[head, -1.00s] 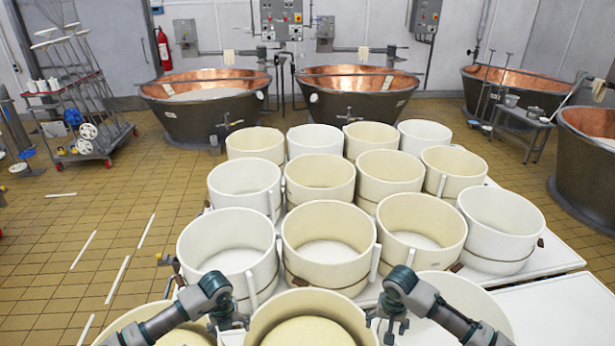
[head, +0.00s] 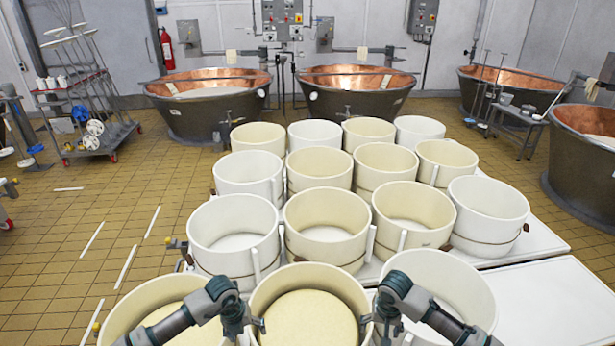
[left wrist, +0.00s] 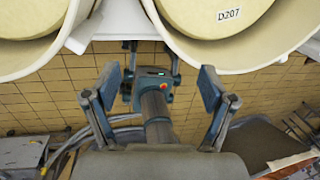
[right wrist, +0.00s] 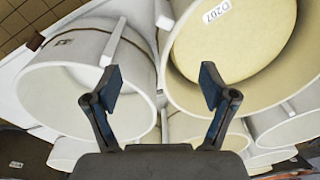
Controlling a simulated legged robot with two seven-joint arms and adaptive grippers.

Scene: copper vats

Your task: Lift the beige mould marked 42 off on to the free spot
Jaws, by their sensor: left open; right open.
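A beige mould (head: 312,275) stands in the front row at the middle in the head view, with a pale yellow disc inside. No mark 42 is readable on any mould; a tag reading D207 lies on the disc in the left wrist view (left wrist: 229,15). My left gripper (head: 245,328) is open at this mould's left side. My right gripper (head: 382,328) is open at its right side. The right wrist view shows the right fingers (right wrist: 162,82) apart with nothing between them. Whether either touches the mould cannot be told.
Another beige mould (head: 125,312) stands front left and a white mould (head: 470,285) front right. Several white and beige moulds crowd the rows behind. A bare white table top (head: 545,300) lies at the right. Copper vats (head: 205,115) stand along the back wall.

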